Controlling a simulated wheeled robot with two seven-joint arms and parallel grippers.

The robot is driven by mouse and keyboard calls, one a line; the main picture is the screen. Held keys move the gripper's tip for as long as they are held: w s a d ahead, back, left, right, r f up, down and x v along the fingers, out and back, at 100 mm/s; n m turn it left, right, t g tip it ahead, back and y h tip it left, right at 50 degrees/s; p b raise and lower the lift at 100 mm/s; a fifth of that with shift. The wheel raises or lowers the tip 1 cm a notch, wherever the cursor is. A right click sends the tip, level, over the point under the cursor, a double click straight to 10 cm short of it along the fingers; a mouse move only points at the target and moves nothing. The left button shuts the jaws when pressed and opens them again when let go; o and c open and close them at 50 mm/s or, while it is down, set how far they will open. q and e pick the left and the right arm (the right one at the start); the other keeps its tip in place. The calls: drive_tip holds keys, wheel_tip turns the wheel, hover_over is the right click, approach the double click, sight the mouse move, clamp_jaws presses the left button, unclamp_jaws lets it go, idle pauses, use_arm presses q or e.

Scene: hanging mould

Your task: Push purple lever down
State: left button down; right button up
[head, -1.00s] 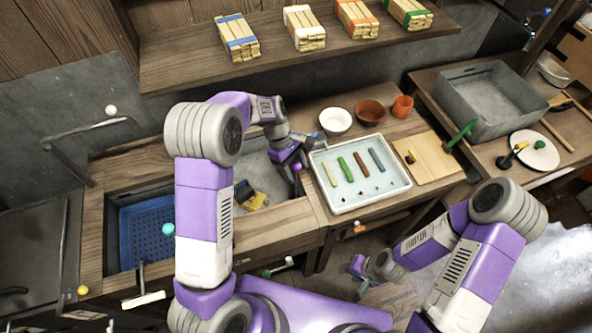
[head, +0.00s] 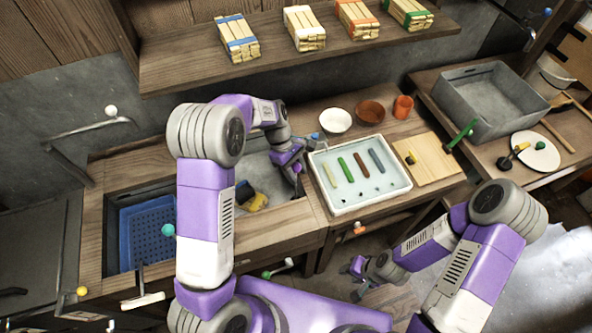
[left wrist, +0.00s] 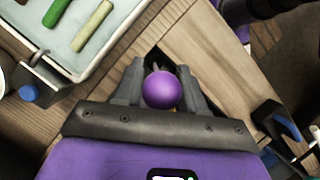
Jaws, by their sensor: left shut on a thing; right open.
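The purple lever shows as a round purple knob (left wrist: 161,90) in the left wrist view, between my left gripper's fingers (left wrist: 159,72). Most of its stem is hidden below the knob. In the head view my left gripper (head: 297,180) is low at the right end of the sink, beside the tray counter. It is shut on the purple lever. My right gripper (head: 357,267) is open, low in front of the counter and away from the lever.
A white tray (head: 336,204) with coloured bars stands right of the left gripper. A blue-knobbed lever (left wrist: 28,93) is close by. A yellow and dark sponge-like item (head: 250,197) lies in the sink. A blue basket (head: 128,238) is further left.

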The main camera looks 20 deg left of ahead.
use_arm(q)
wheel_tip(320, 180, down, 4)
drive_tip(key=shift+s+f+b, duration=0.15)
drive_tip(key=shift+b, duration=0.6)
drive_tip(key=c, duration=0.8)
unclamp_jaws()
drive_tip(key=shift+f, duration=0.1)
drive_tip(key=p+v, duration=0.1)
drive_tip(key=v, duration=0.6)
drive_tip(key=shift+a+r, duration=0.1)
drive_tip(key=shift+r, duration=0.25)
